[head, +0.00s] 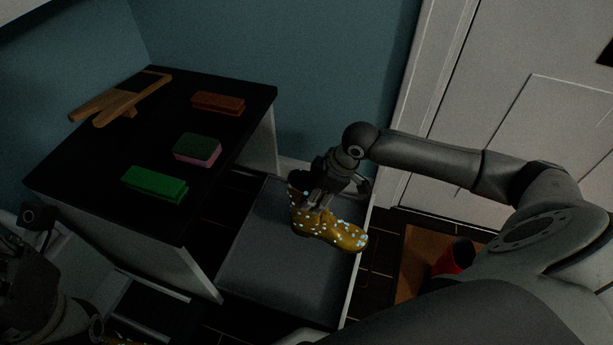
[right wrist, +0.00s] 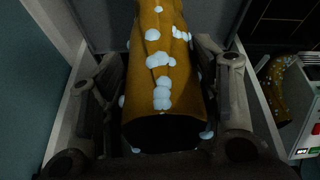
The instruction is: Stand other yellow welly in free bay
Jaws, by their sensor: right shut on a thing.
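A yellow welly with pale blue spots (head: 335,230) is in my right gripper (head: 318,200), over a grey-topped surface with a white edge. Its toe points right in the head view. The right wrist view shows its dark opening toward the camera and its spotted shaft (right wrist: 160,65) between the two fingers. I cannot tell whether its sole touches the surface. Another yellow spotted welly (right wrist: 290,85) shows at the right of the right wrist view, beside a white unit (right wrist: 308,110) with small lights. My left arm shows at the lower left of the head view, but its jaws are not clear.
A black-topped table (head: 150,125) at left bears a wooden bootjack (head: 115,100), a brown brush (head: 218,102), a green-and-pink sponge (head: 197,148) and a green block (head: 153,184). A red boot (head: 455,257) is on a brown mat (head: 418,250) by the white door. The grey surface (head: 265,265) is clear at front.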

